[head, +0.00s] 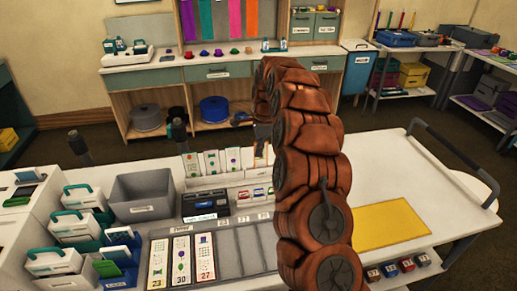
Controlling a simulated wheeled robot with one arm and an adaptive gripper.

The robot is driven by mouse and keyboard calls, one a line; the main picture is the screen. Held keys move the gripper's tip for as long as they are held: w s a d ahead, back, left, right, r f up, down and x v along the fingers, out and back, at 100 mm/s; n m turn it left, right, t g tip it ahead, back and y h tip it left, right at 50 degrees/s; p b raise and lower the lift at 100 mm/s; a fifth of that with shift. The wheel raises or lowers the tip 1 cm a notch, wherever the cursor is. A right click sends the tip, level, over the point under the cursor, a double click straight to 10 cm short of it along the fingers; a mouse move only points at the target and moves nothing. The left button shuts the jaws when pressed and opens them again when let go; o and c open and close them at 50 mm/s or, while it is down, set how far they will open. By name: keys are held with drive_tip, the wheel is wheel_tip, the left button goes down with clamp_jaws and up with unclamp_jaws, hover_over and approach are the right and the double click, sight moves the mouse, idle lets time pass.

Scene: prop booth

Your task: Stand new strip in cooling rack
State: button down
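Several white printed strips stand upright in a white rack (234,181) at the back of the white worktop. Three of them are at its left: one strip (191,164), one (211,161) and one (229,160). Another strip with an orange mark (260,157) is upright at the rack's right part, beside my arm. My gripper (263,134) is small and dark, directly above this strip and seemingly touching its top. My arm hides much of it, so its grip and whether the strip's foot is seated cannot be told.
A grey bin (142,194), a black device (205,204) and teal-handled boxes (55,262) stand left. A yellow mat (389,225) lies right, with clear worktop around it.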

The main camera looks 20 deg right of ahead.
drive_tip(key=shift+f, duration=0.2)
idle(0.3)
drive_tip(key=c, duration=1.2)
unclamp_jaws()
drive_tip(key=shift+c, duration=0.2)
drive_tip(key=shift+r, duration=0.15)
drive_tip(key=r, duration=0.3)
drive_tip(key=d+r, duration=0.1)
drive_tip(key=r, duration=0.7)
drive_tip(key=shift+d, duration=0.2)
drive_tip(key=shift+s+r, duration=0.15)
drive_tip(key=shift+r, duration=0.15)
